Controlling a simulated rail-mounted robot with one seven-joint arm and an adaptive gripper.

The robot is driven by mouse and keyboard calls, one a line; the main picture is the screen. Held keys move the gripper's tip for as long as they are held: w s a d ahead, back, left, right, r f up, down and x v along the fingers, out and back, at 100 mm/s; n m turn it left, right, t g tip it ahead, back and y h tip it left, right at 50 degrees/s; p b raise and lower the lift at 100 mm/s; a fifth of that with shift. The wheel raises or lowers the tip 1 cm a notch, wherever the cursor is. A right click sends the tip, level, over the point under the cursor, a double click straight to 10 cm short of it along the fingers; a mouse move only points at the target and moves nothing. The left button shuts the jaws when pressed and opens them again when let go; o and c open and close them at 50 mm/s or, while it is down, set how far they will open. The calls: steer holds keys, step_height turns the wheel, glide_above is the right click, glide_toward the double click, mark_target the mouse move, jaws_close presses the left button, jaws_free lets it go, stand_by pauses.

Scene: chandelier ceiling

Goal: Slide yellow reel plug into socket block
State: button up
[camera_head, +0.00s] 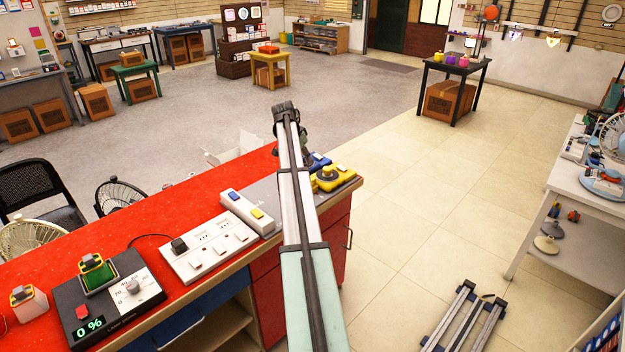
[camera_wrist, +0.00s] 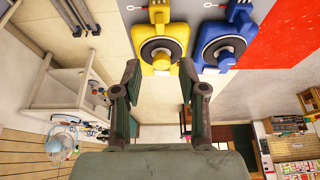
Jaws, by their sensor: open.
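The yellow reel (camera_head: 338,180) sits on the grey end of the counter, partly hidden by my arm. In the wrist view the yellow reel (camera_wrist: 159,28) is ahead of my open, empty gripper (camera_wrist: 159,72), with its dark round hub between the fingertips. I see no contact. I cannot pick out its plug. A white block with a blue and a yellow insert (camera_head: 247,211), which may be the socket block, lies left of my arm on the counter. My gripper is mostly hidden behind my arm in the head view.
A blue reel (camera_wrist: 222,42) stands beside the yellow one. A white socket strip (camera_head: 208,247) with a black plug and a black control box (camera_head: 112,298) stand farther left on the red counter (camera_head: 150,215). Floor right of the counter is mostly clear.

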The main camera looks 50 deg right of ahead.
mark_target(313, 179)
steer(key=p+x, duration=0.4)
steer(key=x, duration=1)
steer(key=shift+f, duration=0.1)
jaws_close()
